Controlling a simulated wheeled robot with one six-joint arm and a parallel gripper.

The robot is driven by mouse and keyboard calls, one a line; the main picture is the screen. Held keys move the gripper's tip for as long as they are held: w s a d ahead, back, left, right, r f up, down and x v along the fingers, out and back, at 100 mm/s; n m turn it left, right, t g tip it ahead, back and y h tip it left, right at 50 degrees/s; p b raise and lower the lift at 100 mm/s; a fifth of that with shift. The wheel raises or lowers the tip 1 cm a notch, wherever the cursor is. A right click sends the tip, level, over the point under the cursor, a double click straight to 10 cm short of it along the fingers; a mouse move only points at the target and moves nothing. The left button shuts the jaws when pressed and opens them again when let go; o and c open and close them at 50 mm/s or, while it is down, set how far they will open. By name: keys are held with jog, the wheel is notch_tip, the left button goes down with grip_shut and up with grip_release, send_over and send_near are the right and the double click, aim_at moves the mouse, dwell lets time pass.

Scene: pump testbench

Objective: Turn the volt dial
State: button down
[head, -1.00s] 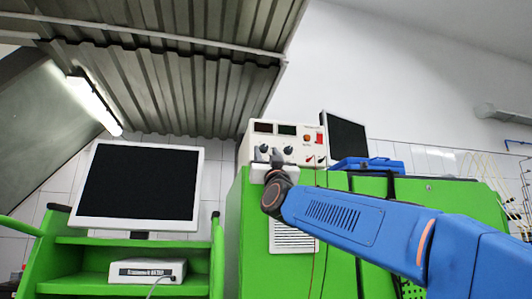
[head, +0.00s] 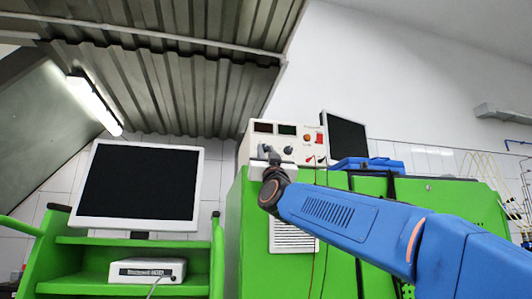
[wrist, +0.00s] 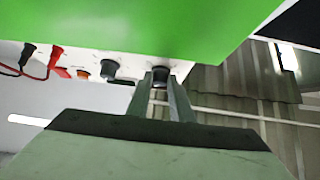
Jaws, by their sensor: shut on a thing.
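The power supply (head: 297,134) is a pale box with two dark displays and two dark dials. My gripper (head: 268,153) reaches up to its front panel from below. In the wrist view, which shows the panel upside down, my gripper (wrist: 161,80) has its two fingers shut on a dark dial (wrist: 160,72), one finger on each side. This is the left dial (head: 264,148) in the head view, partly hidden by the fingers. The other dial (head: 288,150) is free, to its right. Dial labels are too small to read.
The supply stands on a green cabinet (head: 245,230). Red and black plugs (wrist: 56,53) with leads sit in the panel beside the free dial. A monitor (head: 345,135) and a blue case (head: 365,164) are to the right. A large monitor (head: 140,185) stands left.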

jog(key=shift+a+m+h, duration=0.1)
jog(key=shift+m+h, duration=0.3)
jog(key=shift+h, duration=0.1)
jog(key=shift+s+a+r+m+g+h, duration=0.15)
jog(key=shift+m+g+h, duration=0.45)
jog(key=shift+m+h, duration=2)
jog(key=shift+a+r+m+g+h, duration=0.1)
jog(key=shift+a+m+g+h, duration=0.35)
jog(key=shift+m+h, duration=2.15)
jog(key=shift+s+r+m+g+h, duration=0.1)
jog(key=shift+m+g+h, duration=0.65)
jog(key=shift+m+h, duration=1.85)
jog(key=shift+m+y, duration=0.6)
jog(key=shift+m, duration=0.3)
jog(key=c, duration=1.6)
grip_release()
jog(key=v, duration=1.7)
jog(key=shift+s+a, duration=0.1)
jog(key=shift+s, duration=0.15)
